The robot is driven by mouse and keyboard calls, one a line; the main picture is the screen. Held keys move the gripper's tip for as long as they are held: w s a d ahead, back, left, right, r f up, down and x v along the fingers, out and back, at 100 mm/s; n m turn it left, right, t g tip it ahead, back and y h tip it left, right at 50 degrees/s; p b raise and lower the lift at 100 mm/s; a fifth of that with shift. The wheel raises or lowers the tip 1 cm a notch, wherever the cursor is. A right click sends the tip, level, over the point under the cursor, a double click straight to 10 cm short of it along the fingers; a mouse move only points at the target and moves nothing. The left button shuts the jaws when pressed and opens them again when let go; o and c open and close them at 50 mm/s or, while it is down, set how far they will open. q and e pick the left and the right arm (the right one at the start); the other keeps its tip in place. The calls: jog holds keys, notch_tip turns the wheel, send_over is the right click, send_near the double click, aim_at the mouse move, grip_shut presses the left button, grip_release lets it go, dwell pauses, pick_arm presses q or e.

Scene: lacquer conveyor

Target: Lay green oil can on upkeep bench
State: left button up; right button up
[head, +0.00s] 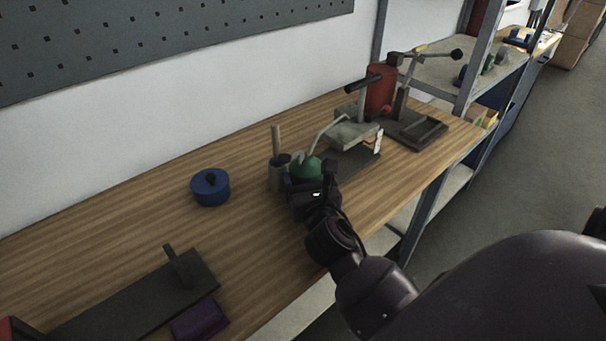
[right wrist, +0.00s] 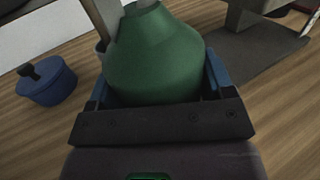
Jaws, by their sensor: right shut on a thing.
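The green oil can (head: 305,168) has a rounded green body and a long thin grey spout that slants up to the right. My right gripper (head: 306,186) is shut on it, over the wooden upkeep bench (head: 250,233). In the right wrist view the can (right wrist: 158,58) fills the space between the blue fingers (right wrist: 158,90) and looks upright. I cannot tell whether its base touches the bench, as the gripper hides it. My left gripper is not in view.
A grey cup with a wooden handle (head: 277,172) stands close beside the can. A blue lidded pot (head: 210,187) is to the left. A dark plate (head: 140,300) and a purple block (head: 199,319) lie nearer. A press-like tool (head: 353,128) and red canister (head: 382,90) stand behind right.

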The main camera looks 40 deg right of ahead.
jog(key=shift+f, duration=0.2)
dwell(0.5)
jog(key=shift+f, duration=0.1)
dwell(0.4)
jog(key=o, duration=1)
jog(key=shift+o, duration=0.2)
jog(key=v, duration=1.1)
jog(key=shift+f, duration=0.1)
